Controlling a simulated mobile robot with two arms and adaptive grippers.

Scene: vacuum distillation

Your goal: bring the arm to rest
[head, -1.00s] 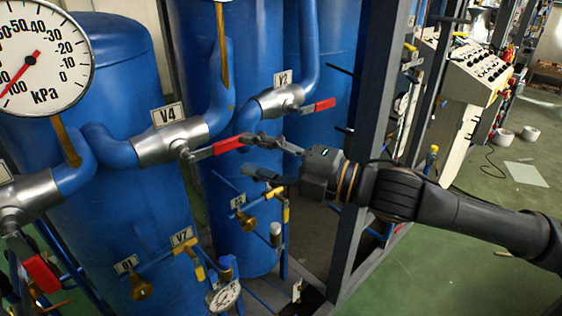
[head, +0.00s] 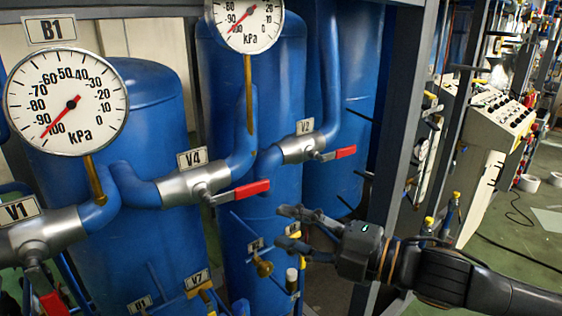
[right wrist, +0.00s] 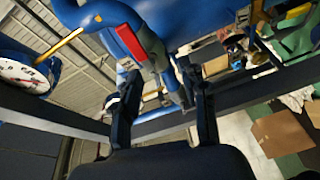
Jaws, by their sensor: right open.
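My right gripper (head: 296,228) is open and empty in the head view, in front of the blue tanks and to the lower right of the V4 valve's red handle (head: 241,193). It is apart from that handle. In the right wrist view its two fingers (right wrist: 160,98) are spread with nothing between them. A red handle (right wrist: 130,42) shows beyond the fingers there. The V4 valve (head: 196,185) sits on a blue pipe, with its handle pointing right and slightly up. My left gripper is not in view.
The V2 valve's red handle (head: 338,153) is behind my gripper. The V1 valve (head: 42,237) is at the left. Gauges (head: 66,105) and (head: 243,20) the second gauge stand above the pipes. A grey frame post (head: 400,120) rises close to my right arm. Green floor lies at right.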

